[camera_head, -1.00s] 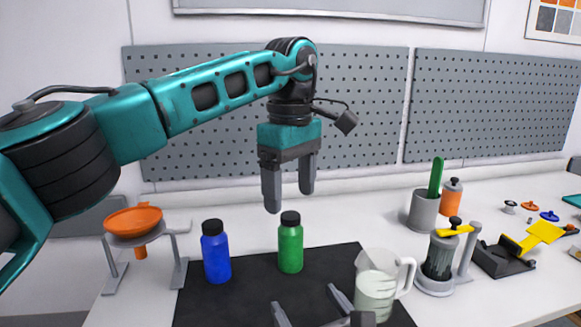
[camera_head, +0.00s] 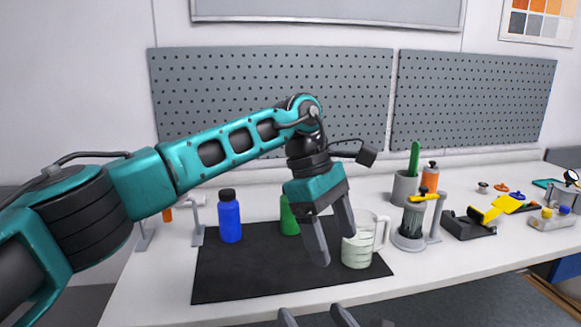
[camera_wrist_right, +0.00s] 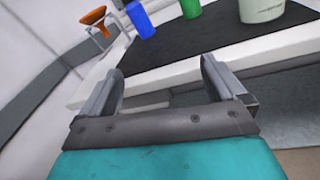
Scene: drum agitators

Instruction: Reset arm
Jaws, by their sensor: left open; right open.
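My left gripper (camera_head: 333,242) is open and empty in the head view. It hangs in front of the green bottle (camera_head: 288,215) and just left of the clear measuring jug (camera_head: 357,250), hiding part of the bottle. My right gripper (camera_head: 318,318) shows only its fingertips at the bottom edge of the head view. In the right wrist view my right gripper (camera_wrist_right: 165,85) is open and empty, short of the table's front edge. The blue bottle (camera_head: 229,218) stands upright on the black mat (camera_head: 240,275), left of my left gripper.
An orange funnel (camera_wrist_right: 97,19) on a stand is mostly hidden by my left arm in the head view. Right of the jug stand a grey cup (camera_head: 404,188), an orange bottle (camera_head: 430,177), a yellow-topped cylinder (camera_head: 411,226) and a black-and-yellow device (camera_head: 472,222). The mat's front is bare.

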